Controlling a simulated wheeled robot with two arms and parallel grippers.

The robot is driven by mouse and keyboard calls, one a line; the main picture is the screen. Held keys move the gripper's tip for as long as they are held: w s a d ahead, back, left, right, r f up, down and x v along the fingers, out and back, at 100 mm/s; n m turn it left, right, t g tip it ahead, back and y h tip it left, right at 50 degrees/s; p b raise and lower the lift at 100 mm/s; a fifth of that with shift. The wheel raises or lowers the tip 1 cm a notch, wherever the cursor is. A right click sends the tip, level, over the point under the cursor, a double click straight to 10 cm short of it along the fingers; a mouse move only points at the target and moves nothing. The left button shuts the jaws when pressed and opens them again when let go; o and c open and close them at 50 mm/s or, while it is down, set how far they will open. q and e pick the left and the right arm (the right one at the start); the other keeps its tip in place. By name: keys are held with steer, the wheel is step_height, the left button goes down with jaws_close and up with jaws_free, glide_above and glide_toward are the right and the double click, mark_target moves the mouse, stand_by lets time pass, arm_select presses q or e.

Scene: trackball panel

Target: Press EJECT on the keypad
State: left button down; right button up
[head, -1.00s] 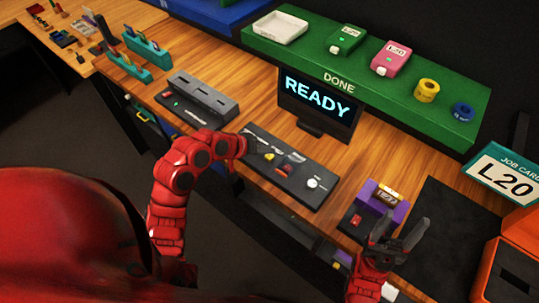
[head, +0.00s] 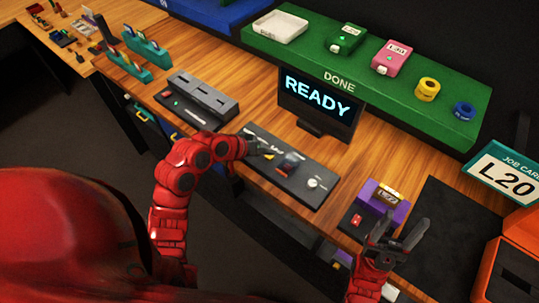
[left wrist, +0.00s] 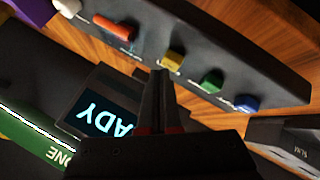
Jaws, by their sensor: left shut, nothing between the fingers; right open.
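The keypad is a dark panel (head: 285,185) on the table's front edge, below the screen. In the left wrist view it shows a white ball (left wrist: 66,6), a long red key (left wrist: 113,27), a yellow key (left wrist: 174,60), a green key (left wrist: 211,80) and a blue key (left wrist: 245,102). The labels beside the keys are too blurred to read, so I cannot tell which is EJECT. My left gripper (head: 272,153) is shut and empty over the panel; its tips (left wrist: 160,75) appear close to the yellow key, contact unclear. My right gripper (head: 408,238) is open and empty at the right.
The screen (head: 318,100) reads READY. A grey slotted block (head: 205,95) stands left of the panel and a purple block (head: 384,200) right of it. The green DONE shelf (head: 300,62) lies behind. A dark mat (head: 440,225) lies at the right.

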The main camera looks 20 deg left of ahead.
arm_select(q)
steer(key=shift+f+b, duration=0.35)
steer(key=shift+f, duration=0.2)
stand_by(0.6)
steer(key=shift+r, duration=0.1)
steer(key=shift+r+p, duration=0.75)
steer(key=shift+r, duration=0.1)
step_height(320, 180, up, 5)
steer(key=p, duration=0.3)
steer(key=shift+p, duration=0.3)
steer(key=shift+a, duration=0.1)
stand_by(0.7)
